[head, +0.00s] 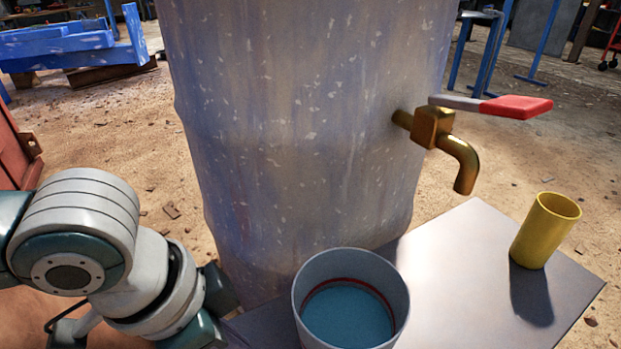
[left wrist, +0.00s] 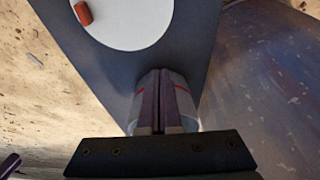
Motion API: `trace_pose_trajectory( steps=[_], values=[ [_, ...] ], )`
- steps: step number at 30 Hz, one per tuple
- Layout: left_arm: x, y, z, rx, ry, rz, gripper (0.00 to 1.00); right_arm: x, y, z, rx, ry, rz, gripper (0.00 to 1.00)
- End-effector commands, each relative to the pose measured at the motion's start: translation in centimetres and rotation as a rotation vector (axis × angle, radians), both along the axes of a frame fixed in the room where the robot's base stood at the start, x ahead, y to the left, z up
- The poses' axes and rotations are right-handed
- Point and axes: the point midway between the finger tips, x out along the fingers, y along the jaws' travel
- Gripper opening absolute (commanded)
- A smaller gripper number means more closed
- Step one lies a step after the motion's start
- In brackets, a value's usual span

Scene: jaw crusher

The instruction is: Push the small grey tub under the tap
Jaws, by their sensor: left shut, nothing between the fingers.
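The small grey tub (head: 301,308) stands upright on the grey slab, low in the head view. It has a blue inside and a red ring on its inner wall. The brass tap (head: 463,165) sticks out of the barrel, up and to the right of the tub; the tub is not under its spout. My left gripper (left wrist: 160,82) is shut and empty in the left wrist view. Behind its fingers is a pale thing with a red line, apparently the tub, mostly hidden; I cannot tell whether they touch. My right gripper is not in view.
A yellow cup (head: 546,232) stands on the slab (head: 450,262) to the right of the tap. The big barrel (head: 300,130) stands behind the slab. The left wrist view shows a white disc (left wrist: 130,22) and a small red cylinder (left wrist: 82,12). The slab between tub and cup is clear.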

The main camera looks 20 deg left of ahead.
Motion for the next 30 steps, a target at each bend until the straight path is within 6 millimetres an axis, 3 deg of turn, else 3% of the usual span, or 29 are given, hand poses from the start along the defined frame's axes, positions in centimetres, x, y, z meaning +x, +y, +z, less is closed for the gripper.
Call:
trace_pose_trajectory(
  steps=[1,9,17,30],
  values=[
    [0.3,-0.3,-2.0,-0.001,-0.002,0.0,0.0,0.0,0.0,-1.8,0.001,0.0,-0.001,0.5],
    [1.6,-1.2,-7.4,0.0,-0.002,0.0,0.0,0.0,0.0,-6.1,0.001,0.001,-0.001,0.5],
    [4.4,-3.3,-6.5,-0.001,-0.005,0.0,0.0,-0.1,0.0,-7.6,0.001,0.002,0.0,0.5],
    [4.6,-3.6,-6.2,0.0,-0.001,0.0,0.0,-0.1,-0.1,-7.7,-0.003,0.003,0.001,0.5]
  ],
)
